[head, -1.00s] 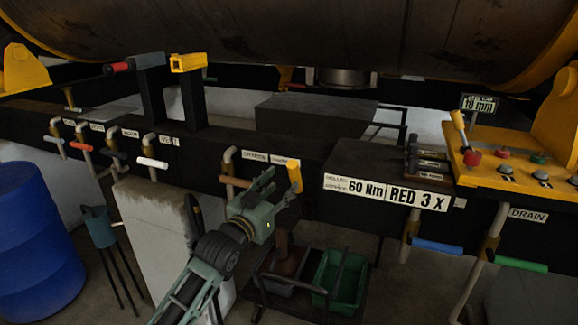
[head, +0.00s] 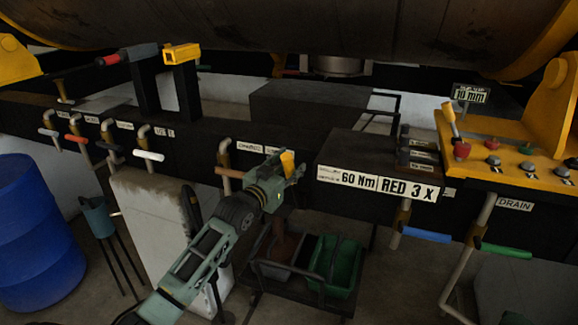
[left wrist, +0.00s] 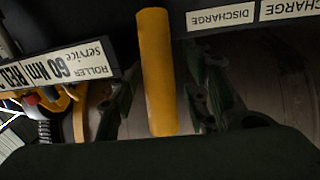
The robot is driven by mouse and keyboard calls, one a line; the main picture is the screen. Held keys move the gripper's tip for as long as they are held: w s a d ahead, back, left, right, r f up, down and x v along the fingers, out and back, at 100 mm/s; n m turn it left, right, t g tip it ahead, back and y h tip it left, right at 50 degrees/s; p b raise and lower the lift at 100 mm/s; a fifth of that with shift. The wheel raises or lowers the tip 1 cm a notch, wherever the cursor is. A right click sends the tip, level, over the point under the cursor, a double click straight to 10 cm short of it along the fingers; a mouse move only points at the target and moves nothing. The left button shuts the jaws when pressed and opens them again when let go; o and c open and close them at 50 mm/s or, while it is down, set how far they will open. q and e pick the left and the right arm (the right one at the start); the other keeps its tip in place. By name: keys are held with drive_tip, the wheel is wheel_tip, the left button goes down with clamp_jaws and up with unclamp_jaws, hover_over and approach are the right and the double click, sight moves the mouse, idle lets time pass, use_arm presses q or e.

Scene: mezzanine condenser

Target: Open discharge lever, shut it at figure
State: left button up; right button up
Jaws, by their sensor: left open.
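The discharge lever shows as a yellow handle (head: 287,160) on the front of the dark frame, beside small white labels (head: 249,148). In the left wrist view the yellow handle (left wrist: 155,75) stands upright between my two dark fingers, with a gap on each side. A white DISCHARGE label (left wrist: 221,18) is above and right of it there. My left gripper (head: 291,170) is open around the handle and hides its lower part in the head view. Whether a finger touches it I cannot tell. My right gripper is not in view.
A plate reading 60 Nm and RED 3 X (head: 378,185) is just right of the gripper. A brown-handled pipe (head: 228,173) is close on the left. A 10 mm sign (head: 471,95) stands above the yellow control panel (head: 520,150). A green bin (head: 335,262) is below.

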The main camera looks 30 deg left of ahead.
use_arm(q)
clamp_jaws()
idle(0.3)
idle(0.3)
